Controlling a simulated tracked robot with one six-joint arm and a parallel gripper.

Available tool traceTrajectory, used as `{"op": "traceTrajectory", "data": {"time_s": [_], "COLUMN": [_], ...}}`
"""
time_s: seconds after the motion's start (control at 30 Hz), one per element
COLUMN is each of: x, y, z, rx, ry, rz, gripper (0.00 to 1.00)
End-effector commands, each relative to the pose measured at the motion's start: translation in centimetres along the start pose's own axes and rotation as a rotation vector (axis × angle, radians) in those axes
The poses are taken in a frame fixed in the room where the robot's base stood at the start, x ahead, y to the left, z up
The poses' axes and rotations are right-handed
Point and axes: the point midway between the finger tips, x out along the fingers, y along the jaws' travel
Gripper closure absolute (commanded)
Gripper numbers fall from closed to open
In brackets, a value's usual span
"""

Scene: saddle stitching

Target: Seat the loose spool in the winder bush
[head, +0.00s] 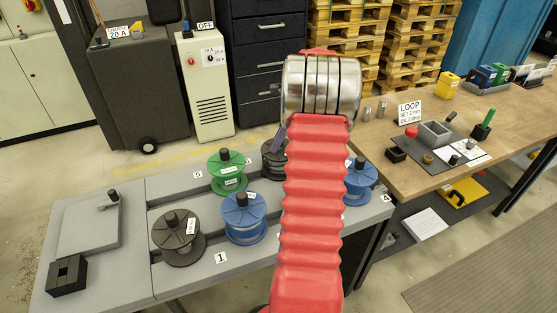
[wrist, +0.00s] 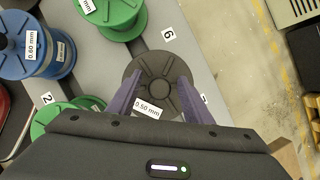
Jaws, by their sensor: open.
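A dark spool labelled 0.50 mm (wrist: 157,69) lies below my gripper (wrist: 158,84) in the wrist view. The purple fingers are open, one on each side of the spool's hub; I cannot tell whether they touch it. In the head view a dark spool (head: 270,160) shows at the back of the grey bench, partly hidden behind my red arm, with one purple finger above it. Another dark spool (head: 178,239) stands at the front left. Which spool is the loose one is not clear, and I cannot identify the winder bush.
Green (head: 228,172) and blue (head: 244,218) spools stand close by on the grey bench, with another blue spool (head: 361,184) to the right. A black block (head: 66,276) sits at the bench's left. The wooden table (head: 400,178) at right holds small parts and a LOOP sign (head: 410,111).

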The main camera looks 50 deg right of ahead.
Motion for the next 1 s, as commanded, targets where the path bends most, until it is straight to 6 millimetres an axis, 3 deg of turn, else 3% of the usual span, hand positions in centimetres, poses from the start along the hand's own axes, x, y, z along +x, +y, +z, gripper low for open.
{"op": "traceTrajectory", "data": {"time_s": [0.23,0.87,1.0], "x": [-0.04,-0.06,-0.07], "y": [-0.02,-0.06,-0.07], "z": [-0.01,-0.04,-0.04], "rx": [0.000,0.000,0.001], "ry": [0.000,0.000,0.000], "rz": [-0.001,-0.002,-0.002], "gripper": [0.55,0.99,1.00]}}
